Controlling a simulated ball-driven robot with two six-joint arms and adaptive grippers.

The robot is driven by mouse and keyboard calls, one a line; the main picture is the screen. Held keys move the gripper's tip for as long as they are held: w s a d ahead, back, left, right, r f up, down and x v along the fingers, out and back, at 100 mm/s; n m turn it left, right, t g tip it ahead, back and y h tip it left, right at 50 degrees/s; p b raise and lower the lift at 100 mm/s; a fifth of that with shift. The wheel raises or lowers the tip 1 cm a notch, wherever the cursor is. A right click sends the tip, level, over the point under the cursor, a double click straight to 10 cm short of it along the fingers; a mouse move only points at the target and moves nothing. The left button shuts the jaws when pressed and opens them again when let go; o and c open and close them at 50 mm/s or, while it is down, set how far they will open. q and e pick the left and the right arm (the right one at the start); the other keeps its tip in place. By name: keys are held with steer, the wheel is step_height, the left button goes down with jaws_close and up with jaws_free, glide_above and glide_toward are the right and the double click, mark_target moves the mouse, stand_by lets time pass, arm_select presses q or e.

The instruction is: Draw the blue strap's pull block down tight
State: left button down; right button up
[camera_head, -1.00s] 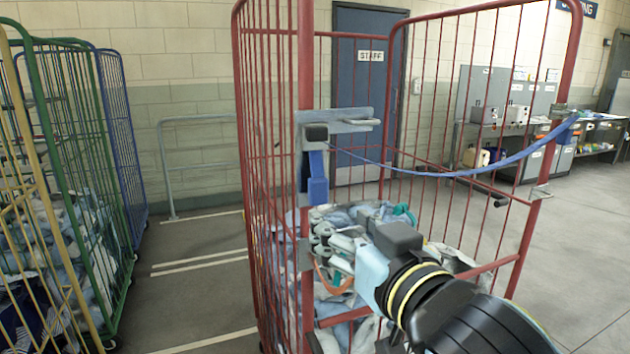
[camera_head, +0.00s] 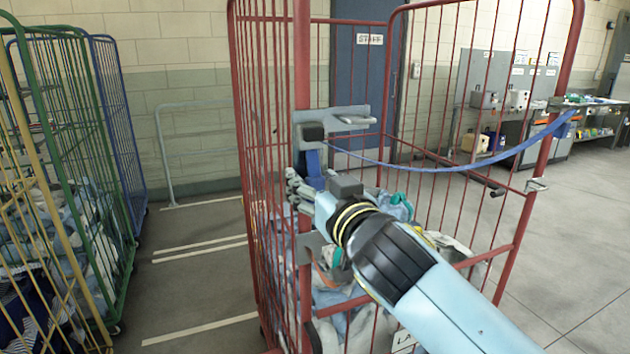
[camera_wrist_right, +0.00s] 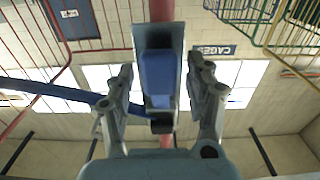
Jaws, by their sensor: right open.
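The blue strap (camera_head: 430,168) sags across the open front of the red roll cage (camera_head: 302,60), from a black buckle (camera_head: 313,132) on the left post to the right post. Its blue pull block (camera_head: 314,163) hangs below the buckle, with its lower part hidden behind my right gripper (camera_head: 302,190). In the right wrist view, the block (camera_wrist_right: 157,75) lies between the two open fingers of the gripper (camera_wrist_right: 160,78), with a gap showing on each side. My left gripper is not in view.
Grey-blue laundry (camera_head: 345,298) fills the cage's lower part. A grey latch bracket (camera_head: 350,118) sits beside the buckle. Green (camera_head: 75,170) and blue (camera_head: 120,120) cages stand at the left. The floor (camera_head: 580,240) at the right is clear.

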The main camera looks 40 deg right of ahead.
jaws_close()
stand_by(0.4)
